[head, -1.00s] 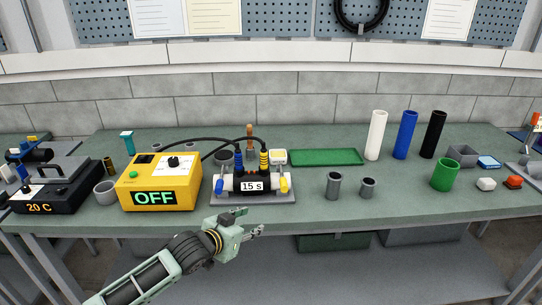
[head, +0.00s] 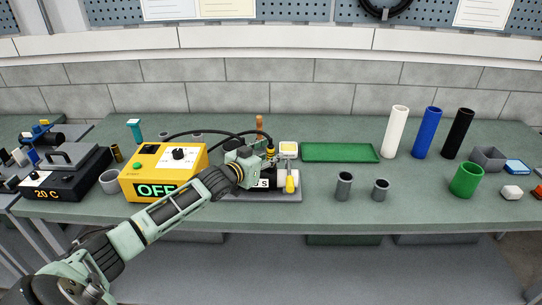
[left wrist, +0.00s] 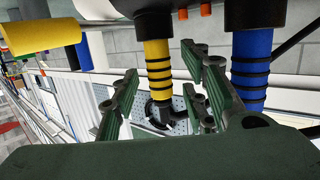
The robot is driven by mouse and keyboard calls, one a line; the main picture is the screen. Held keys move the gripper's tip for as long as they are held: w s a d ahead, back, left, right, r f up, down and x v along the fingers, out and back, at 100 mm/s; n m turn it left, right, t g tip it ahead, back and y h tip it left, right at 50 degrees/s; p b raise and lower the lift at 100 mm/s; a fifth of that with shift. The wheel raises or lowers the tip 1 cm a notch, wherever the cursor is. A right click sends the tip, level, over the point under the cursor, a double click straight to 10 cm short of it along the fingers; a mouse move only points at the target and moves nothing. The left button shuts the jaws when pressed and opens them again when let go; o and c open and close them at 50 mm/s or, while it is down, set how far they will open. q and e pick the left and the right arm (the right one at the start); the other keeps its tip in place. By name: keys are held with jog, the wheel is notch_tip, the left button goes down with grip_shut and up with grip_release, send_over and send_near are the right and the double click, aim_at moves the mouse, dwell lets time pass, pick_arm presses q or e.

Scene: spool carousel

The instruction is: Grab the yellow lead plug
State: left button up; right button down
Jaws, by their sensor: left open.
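The yellow lead plug (left wrist: 158,70), with black bands, shows between the fingers of my left gripper (left wrist: 160,88) in the left wrist view. The fingers are open, with gaps on both sides of the plug. In the head view the plug (head: 270,153) shows just beyond my left gripper (head: 261,160), at the black device with the "15 s" label. The blue lead plug (left wrist: 250,70) stands just right of the fingers in the left wrist view. In the head view my gripper hides it and most of the device. My right gripper is not in view.
The yellow power box (head: 163,170) reading OFF stands left of the device, close to my left arm. Black leads arch behind the gripper. A yellow knob (head: 290,184) is at the device's right end. A green tray (head: 340,152) and grey cups (head: 344,186) are to the right.

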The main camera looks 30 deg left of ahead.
pick_arm(q)
jog(key=shift+w+f, duration=0.1)
jog(key=shift+w, duration=0.55)
jog(key=shift+f, duration=0.1)
jog(key=c, duration=0.4)
jog(key=shift+c, duration=0.8)
jog(key=c, duration=0.4)
grip_shut()
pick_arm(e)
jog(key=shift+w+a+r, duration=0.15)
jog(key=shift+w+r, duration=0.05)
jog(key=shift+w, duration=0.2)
